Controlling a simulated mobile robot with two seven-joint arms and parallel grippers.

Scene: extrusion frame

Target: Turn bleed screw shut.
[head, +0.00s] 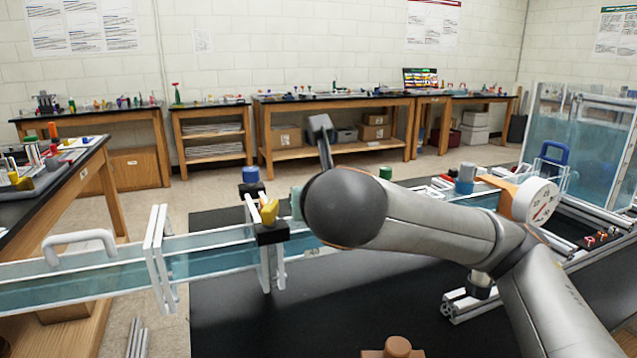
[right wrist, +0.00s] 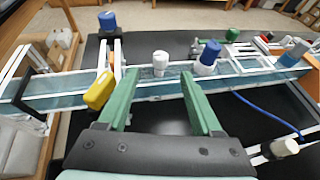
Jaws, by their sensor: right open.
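My right gripper (right wrist: 160,76) is open, with its two green fingers reaching forward in the right wrist view. A white capped fitting (right wrist: 160,63) stands upright on the clear water channel (right wrist: 150,88) between and just beyond the fingertips. No contact shows. I cannot tell for sure whether this fitting is the bleed screw. A blue-capped white fitting (right wrist: 207,57) stands to the right of it, and a yellow lever (right wrist: 100,90) is to the left, by the left finger. In the head view my right arm hides the white fitting and most of the gripper. My left gripper is not in view.
A blue knob (head: 250,174) tops the clamp at the channel joint. A round gauge (head: 541,201), a green cap (head: 385,172) and a blue handle (head: 553,150) stand to the right. A blue hose (right wrist: 265,118) runs over the black mat (head: 240,320), whose front is mostly clear.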

